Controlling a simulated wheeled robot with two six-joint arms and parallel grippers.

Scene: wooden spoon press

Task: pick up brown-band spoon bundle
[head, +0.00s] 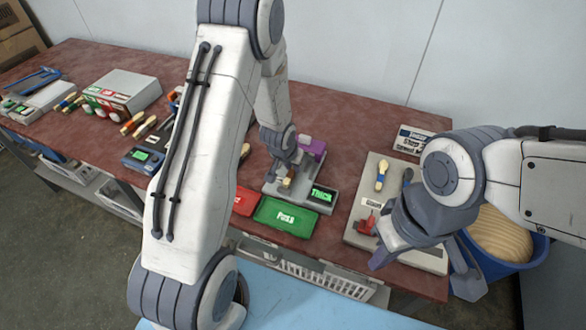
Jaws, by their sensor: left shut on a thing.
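My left gripper (287,176) reaches down over the grey press with the THICK display (322,195). It is shut on a small tan wooden piece (287,183), which looks like a spoon bundle. Its band colour is too small to tell, and the fingers hide part of it. A wooden bundle with a blue band (381,175) lies on the grey board (362,192) at right. More bundles (132,123) lie left of my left arm. I cannot make out which has a brown band. My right gripper (425,272) is open over the board's front right.
A green PUSH pad (286,217) and a red pad (246,201) lie at the table's front edge. A purple block (314,149) is behind the press. A blue bin (505,250) with a wooden round thing stands at right. My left arm hides part of the table (345,125).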

